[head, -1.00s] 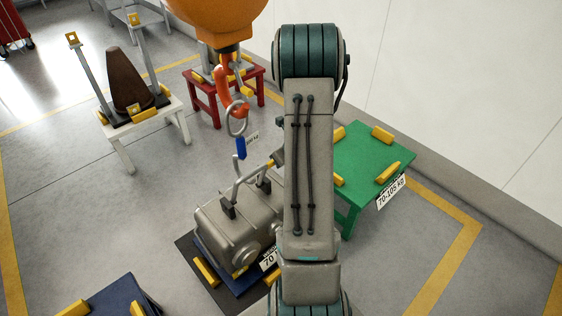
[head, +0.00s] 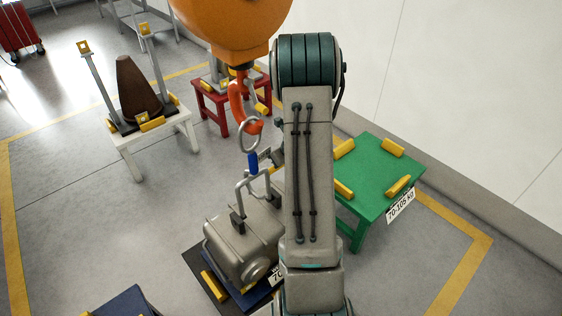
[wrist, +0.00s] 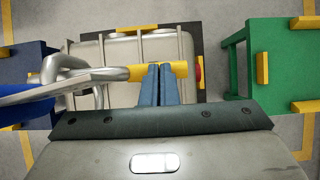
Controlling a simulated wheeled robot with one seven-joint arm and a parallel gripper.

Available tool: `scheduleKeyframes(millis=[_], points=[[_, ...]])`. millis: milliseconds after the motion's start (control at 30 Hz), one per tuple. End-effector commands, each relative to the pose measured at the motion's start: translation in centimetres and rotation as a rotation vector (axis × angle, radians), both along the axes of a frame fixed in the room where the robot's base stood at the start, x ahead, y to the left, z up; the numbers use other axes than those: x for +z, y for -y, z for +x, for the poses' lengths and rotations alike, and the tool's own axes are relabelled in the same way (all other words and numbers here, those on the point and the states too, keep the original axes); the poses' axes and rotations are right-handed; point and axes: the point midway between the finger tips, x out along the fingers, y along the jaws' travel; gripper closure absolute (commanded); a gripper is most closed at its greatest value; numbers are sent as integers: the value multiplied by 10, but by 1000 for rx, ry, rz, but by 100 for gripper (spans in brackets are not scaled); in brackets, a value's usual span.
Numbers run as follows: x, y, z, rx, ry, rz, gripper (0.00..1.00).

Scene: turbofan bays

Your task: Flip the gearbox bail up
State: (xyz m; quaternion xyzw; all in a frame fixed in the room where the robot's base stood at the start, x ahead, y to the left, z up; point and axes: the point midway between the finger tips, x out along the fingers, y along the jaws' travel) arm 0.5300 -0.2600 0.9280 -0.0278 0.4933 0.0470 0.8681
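The gearbox (head: 243,245) is a grey ribbed case on a low dark stand, left of my arm in the head view; its grey casing (wrist: 88,52) also shows in the wrist view. Its bail (head: 240,183) is a grey rod frame that stands raised above the case. The bail's yellow grip (wrist: 137,72) runs crosswise in the wrist view. My gripper (wrist: 160,68) has its two blue fingers close together, with their tips overlapping the middle of the grip. The fingers look shut, side by side along the grip; contact is unclear.
An orange crane hook (head: 236,100) with a grey ring (head: 249,137) and a blue piece hangs close to the bail. A green table (head: 380,172) is to the right. A red stand (head: 212,97) and a white stand (head: 130,148) are behind; a blue stand (head: 122,303) is front left.

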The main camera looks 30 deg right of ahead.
Motion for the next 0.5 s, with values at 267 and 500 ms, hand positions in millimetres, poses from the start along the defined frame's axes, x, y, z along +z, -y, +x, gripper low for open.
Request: scheduleKeyframes(millis=[267, 500], points=[[1, -1, 3, 3, 7, 4, 100], [11, 1, -9, 1, 7, 2, 100]])
